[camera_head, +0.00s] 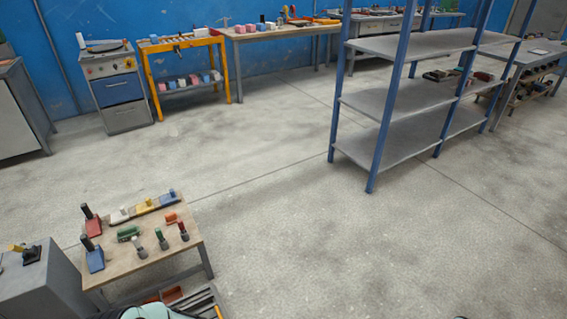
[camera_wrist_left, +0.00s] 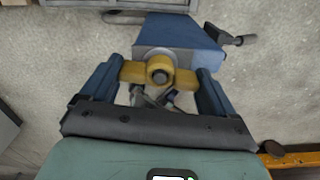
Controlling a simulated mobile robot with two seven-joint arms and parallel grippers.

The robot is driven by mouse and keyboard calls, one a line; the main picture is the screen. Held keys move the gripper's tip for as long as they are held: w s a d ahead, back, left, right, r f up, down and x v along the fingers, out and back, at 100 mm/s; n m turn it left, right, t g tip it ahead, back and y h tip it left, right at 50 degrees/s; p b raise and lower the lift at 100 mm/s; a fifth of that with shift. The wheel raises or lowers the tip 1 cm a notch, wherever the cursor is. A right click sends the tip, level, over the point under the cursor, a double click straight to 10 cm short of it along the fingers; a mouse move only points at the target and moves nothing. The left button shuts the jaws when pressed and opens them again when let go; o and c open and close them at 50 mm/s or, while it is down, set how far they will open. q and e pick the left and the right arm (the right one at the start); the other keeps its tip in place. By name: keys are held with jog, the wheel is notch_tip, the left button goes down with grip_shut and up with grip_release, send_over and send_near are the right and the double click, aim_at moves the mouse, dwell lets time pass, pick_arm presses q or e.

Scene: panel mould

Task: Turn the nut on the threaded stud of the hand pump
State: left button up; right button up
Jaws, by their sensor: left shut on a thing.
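In the left wrist view the hand pump (camera_wrist_left: 182,32) shows as a blue-grey block with a dark handle (camera_wrist_left: 240,40) sticking out at its right. A yellow nut (camera_wrist_left: 133,72) with two wings sits around the end of the threaded stud (camera_wrist_left: 159,76), on the block's near face. My left gripper (camera_wrist_left: 158,70) has one finger at each wing and is shut on the nut. The stud's thread is hidden behind the nut. In the head view only a teal part of my left arm shows at the bottom edge, and the pump cannot be made out. My right gripper is not in view.
A small wooden table (camera_head: 150,262) with several coloured parts stands at the lower left, beside a grey cabinet (camera_head: 45,290). A blue-framed shelf (camera_head: 385,100) stands at the right. Benches line the blue back wall. The floor (camera_head: 290,220) between is clear.

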pick_arm(q)
jog(key=m+p, duration=0.1)
jog(key=m, duration=0.2)
jog(key=shift+r+m, duration=0.1)
jog(key=shift+m, duration=0.2)
jog(key=shift+m, duration=0.3)
jog(key=shift+m+p, duration=0.75)
jog(key=shift+m, duration=0.85)
jog(key=o, duration=0.9)
